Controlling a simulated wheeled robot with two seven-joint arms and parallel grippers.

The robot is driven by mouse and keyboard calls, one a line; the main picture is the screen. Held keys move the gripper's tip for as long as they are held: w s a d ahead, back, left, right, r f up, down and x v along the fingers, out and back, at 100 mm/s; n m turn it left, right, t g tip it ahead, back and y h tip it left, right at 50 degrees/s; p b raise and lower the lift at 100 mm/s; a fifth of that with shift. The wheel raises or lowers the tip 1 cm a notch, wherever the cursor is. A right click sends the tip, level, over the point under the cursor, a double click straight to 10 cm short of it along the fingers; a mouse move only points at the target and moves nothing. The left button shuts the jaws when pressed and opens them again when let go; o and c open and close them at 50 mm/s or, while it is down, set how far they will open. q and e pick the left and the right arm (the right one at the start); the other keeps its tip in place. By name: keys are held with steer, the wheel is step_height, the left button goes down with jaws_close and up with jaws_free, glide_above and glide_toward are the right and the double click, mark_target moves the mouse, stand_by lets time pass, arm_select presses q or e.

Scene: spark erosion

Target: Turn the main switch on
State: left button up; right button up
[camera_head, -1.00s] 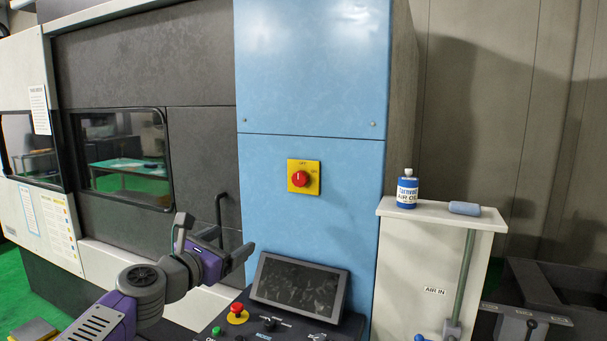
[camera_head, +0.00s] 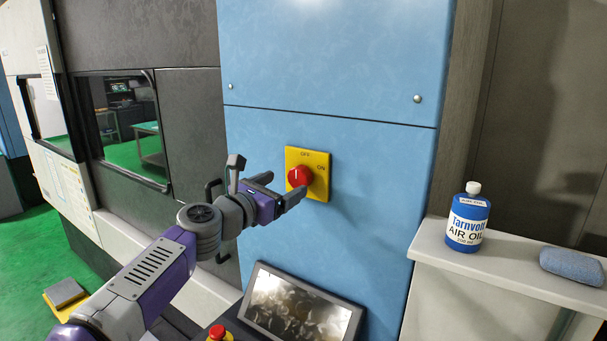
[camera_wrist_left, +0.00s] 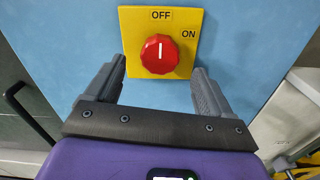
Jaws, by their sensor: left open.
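The main switch is a red round knob (camera_head: 299,176) on a yellow plate (camera_head: 318,163), mounted on the blue cabinet front. The plate is marked OFF at the top and ON at the upper right. In the left wrist view the knob (camera_wrist_left: 158,54) has its white mark pointing up toward OFF. My left gripper (camera_head: 285,187) is open and empty, just in front of the switch plate. In the left wrist view its fingers (camera_wrist_left: 160,85) stand on either side of and below the knob, apart from it. My right gripper is not in view.
A tilted screen (camera_head: 300,306) and a red button (camera_head: 217,332) are below the switch. A blue AIR OIL bottle (camera_head: 467,222) and a blue-grey block (camera_head: 572,266) stand on a pale ledge at the right. A dark door handle (camera_head: 211,190) is behind my left arm.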

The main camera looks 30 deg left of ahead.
mark_target(296, 178)
arm_select(q)
steer(key=w, duration=0.5)
steer(key=shift+w+d, duration=0.25)
steer(key=shift+w, duration=0.15)
steer(key=c, duration=1.1)
